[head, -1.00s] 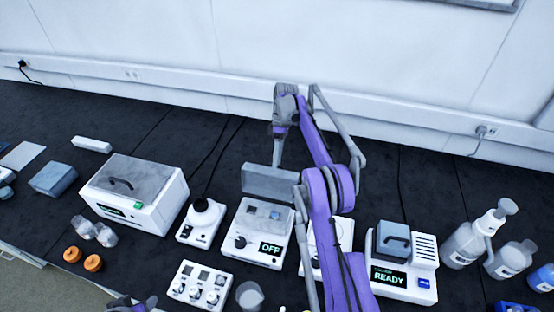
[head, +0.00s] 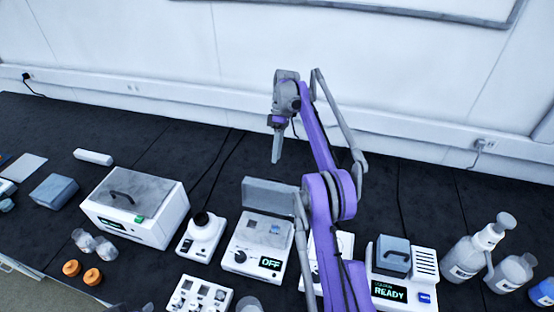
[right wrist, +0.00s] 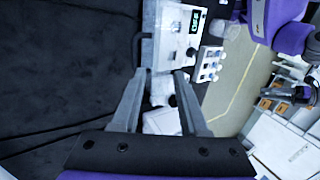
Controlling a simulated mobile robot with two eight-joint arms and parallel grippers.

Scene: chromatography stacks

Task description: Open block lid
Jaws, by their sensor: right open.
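The white block unit (head: 240,262) with an OFF display stands mid-bench in the head view. Its grey lid (head: 270,197) stands raised, roughly upright, along the unit's back edge, and the block top with small items on it is uncovered. My right gripper (head: 277,160) is open and empty, above and behind the lid, apart from it. In the right wrist view the lid (right wrist: 148,40) shows edge-on beyond the open fingers (right wrist: 158,73). My left gripper (right wrist: 298,94) appears at the right of the right wrist view, too small to read.
A white box with a grey handled lid (head: 135,200) stands left. A unit reading READY (head: 400,275) and several bottles (head: 475,245) are right. A knobbed box (head: 200,295) is in front. Bare black bench lies behind the lid.

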